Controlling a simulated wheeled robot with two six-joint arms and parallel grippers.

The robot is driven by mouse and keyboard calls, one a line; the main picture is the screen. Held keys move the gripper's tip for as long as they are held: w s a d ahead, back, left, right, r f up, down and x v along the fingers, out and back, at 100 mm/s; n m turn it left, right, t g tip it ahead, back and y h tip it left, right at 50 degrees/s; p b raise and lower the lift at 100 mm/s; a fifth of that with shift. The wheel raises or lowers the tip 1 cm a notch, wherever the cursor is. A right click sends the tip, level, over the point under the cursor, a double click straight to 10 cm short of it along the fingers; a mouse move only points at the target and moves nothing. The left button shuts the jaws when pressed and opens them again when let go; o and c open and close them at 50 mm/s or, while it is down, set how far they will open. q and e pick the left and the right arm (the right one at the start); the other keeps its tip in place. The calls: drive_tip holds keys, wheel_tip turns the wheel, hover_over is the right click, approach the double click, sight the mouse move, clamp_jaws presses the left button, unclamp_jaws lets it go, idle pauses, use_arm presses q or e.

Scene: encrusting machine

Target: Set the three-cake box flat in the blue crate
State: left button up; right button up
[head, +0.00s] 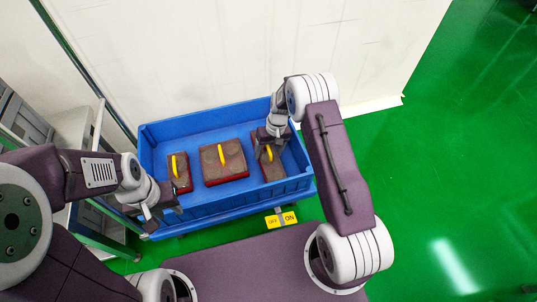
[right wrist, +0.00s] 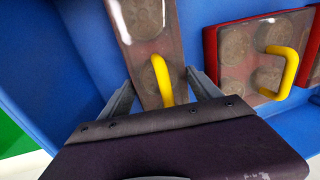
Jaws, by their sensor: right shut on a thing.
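The blue crate (head: 206,122) stands on the floor with three brown, clear-topped boxes inside. The narrow three-cake box (head: 271,171) is at the crate's right end. In the right wrist view this box (right wrist: 146,48) shows round cakes under its lid; its near end is hidden by my gripper. My right gripper (head: 268,150) is over it, shut on its yellow handle (right wrist: 163,80). The box looks roughly level inside the crate; I cannot tell whether it touches the crate floor. My left gripper (head: 165,207) is at the crate's front-left rim, its fingers unclear.
A wider box (head: 223,174) with a yellow handle lies mid-crate, and a small box (head: 179,184) lies to its left. Gaps separate the boxes. A white wall is behind the crate, a rack (head: 75,130) stands left, and green floor is free at right.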

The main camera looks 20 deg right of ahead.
sight(274, 151)
drive_tip(key=o, duration=1.4)
drive_tip(key=shift+c, duration=0.2)
wheel_tip(274, 151, up, 12)
drive_tip(key=d+p, duration=0.2)
drive_tip(key=p, duration=0.6)
drive_tip(key=s+r, duration=0.4)
drive_tip(key=s, duration=0.3)
drive_tip(key=s+r+h, duration=0.1)
drive_tip(key=s+r, duration=0.3)
drive_tip(key=s, duration=0.3)
drive_tip(key=s+r+t, duration=0.1)
drive_tip(key=s+r, duration=0.3)
drive_tip(key=s, duration=0.3)
drive_tip(key=shift+s+d+m+h, duration=0.2)
drive_tip(key=shift+s+m+h, duration=0.1)
drive_tip(key=shift+h, duration=0.1)
